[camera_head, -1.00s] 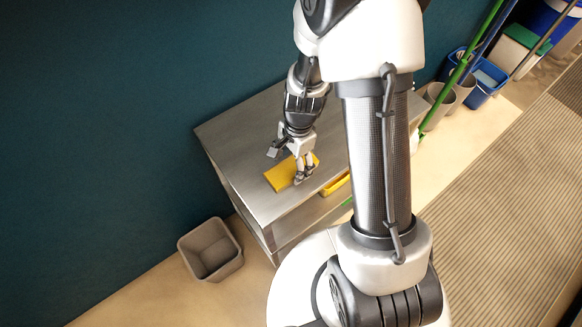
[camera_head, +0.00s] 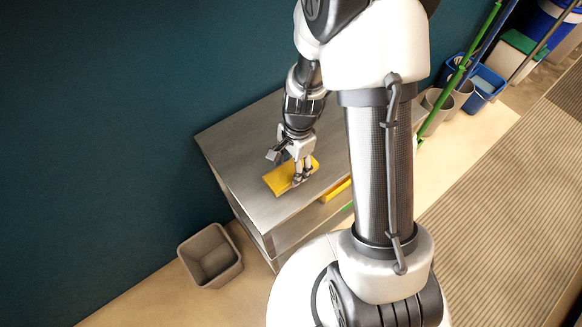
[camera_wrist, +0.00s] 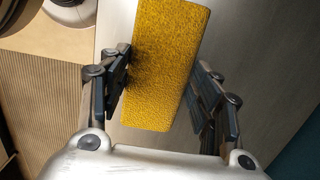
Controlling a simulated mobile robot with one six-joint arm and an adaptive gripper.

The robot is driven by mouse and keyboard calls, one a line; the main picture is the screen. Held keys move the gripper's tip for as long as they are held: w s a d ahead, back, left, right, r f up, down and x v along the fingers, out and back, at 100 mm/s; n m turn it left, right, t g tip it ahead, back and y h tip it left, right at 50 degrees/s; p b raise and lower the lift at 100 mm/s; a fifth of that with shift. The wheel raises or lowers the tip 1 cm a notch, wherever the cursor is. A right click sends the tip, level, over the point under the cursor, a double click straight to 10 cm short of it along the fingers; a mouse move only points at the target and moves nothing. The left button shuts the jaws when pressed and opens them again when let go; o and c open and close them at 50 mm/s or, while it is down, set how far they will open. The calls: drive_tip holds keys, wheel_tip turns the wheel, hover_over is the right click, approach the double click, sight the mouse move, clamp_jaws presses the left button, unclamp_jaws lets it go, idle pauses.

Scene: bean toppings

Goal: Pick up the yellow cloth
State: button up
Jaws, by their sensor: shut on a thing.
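The yellow cloth (camera_head: 278,181) is a flat, thick rectangular piece at the metal table's top. In the wrist view the cloth (camera_wrist: 172,45) runs lengthwise between my two sets of fingers, with its textured face towards the camera. My gripper (camera_head: 297,178) points down at the cloth's right part and is shut on it. In the wrist view my gripper (camera_wrist: 163,78) has a finger on each side of the cloth. From the head view I cannot tell whether the cloth is clear of the tabletop.
The metal table (camera_head: 232,152) stands against the dark teal wall, its top otherwise bare. A yellow item (camera_head: 336,190) shows below its right edge. A grey bin (camera_head: 210,256) stands on the floor at the left. Green-handled tools and buckets (camera_head: 487,85) stand at the upper right.

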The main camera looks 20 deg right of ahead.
sight(291, 169)
wheel_tip(291, 169, up, 18)
drive_tip(key=p, duration=0.6)
